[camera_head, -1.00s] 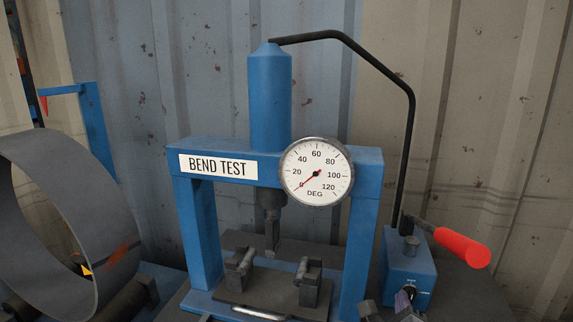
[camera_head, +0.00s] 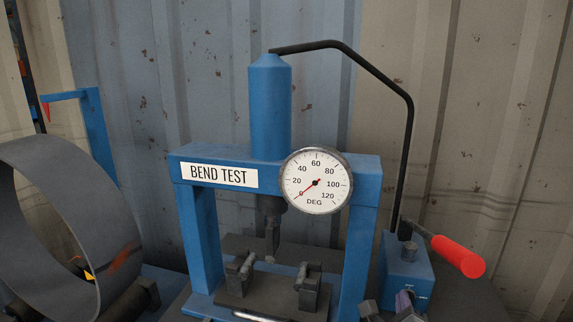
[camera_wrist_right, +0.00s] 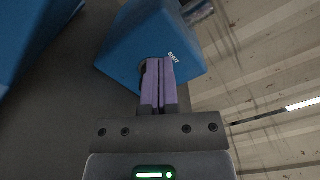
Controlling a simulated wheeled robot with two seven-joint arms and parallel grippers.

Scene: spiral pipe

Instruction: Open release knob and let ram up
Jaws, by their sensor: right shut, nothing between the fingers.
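The blue pump block (camera_head: 408,268) stands right of the press, with small white lettering on its front. The release knob on that front is mostly hidden; a dark round edge (camera_wrist_right: 143,70) shows beside my fingers in the wrist view. My right gripper (camera_head: 403,301) has its purple fingers shut and empty, tips at the block's front; the wrist view shows them side by side (camera_wrist_right: 158,84). I cannot tell whether they touch the knob. The dark ram (camera_head: 271,228) hangs below the blue cylinder (camera_head: 270,105), above the supports. My left gripper is not in view.
The blue press frame (camera_head: 196,235) carries a round gauge (camera_head: 316,181), its needle near 0. A red-handled lever (camera_head: 458,256) sticks out right of the block. A black hose (camera_head: 409,140) arches overhead. A large grey pipe ring (camera_head: 45,215) stands at left.

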